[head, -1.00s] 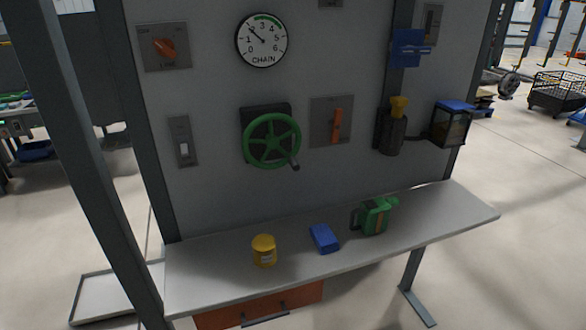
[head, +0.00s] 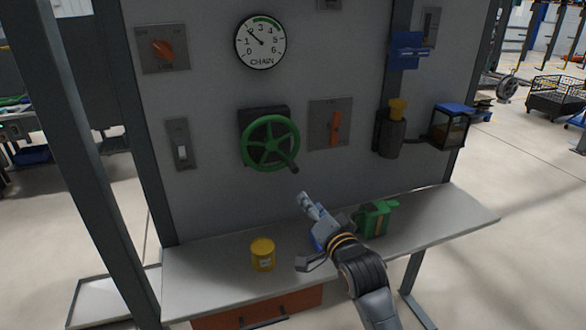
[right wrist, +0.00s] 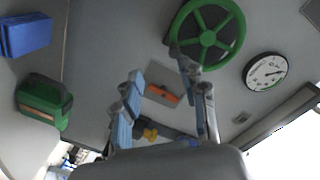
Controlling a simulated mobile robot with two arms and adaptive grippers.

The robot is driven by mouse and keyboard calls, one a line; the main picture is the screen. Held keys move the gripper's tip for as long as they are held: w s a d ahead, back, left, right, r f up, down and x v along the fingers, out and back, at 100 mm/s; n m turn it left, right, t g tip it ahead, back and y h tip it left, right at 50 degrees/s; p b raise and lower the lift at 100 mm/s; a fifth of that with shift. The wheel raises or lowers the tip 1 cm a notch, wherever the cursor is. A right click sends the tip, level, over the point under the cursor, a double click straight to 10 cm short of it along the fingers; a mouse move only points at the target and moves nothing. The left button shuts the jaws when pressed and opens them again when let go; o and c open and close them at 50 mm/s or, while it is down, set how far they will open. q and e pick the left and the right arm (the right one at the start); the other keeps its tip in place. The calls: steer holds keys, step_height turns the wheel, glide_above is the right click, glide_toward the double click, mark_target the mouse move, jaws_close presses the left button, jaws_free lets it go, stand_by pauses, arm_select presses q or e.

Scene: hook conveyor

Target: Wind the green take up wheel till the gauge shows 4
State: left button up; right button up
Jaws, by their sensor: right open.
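The green take up wheel (head: 270,143) is on the grey panel, its dark crank handle (head: 293,168) at lower right. The white CHAIN gauge (head: 260,42) is above it, its needle pointing up-left at about 2. My right gripper (head: 302,232) is open and empty, below and right of the wheel, in front of the bench. In the right wrist view the wheel (right wrist: 208,38) is at the top, beyond the open fingers (right wrist: 158,65), with one fingertip overlapping its rim in the picture. The gauge (right wrist: 266,72) is at right. My left gripper is out of view.
An orange lever (head: 335,128) is right of the wheel, a white switch (head: 182,152) left.

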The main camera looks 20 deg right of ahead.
mark_target(295, 171)
steer(key=shift+m+t, duration=0.3)
steer(key=shift+t, duration=0.1)
steer(key=w+p, duration=0.1)
steer(key=w, duration=0.4)
steer(key=w+r, duration=0.1)
steer(key=w, duration=0.4)
steer(key=w+r+p, duration=0.1)
steer(key=w, duration=0.4)
steer(key=shift+a+r+p, duration=0.1)
steer(key=shift+p, duration=0.2)
steer(key=shift+c, duration=0.3)
jaws_close()
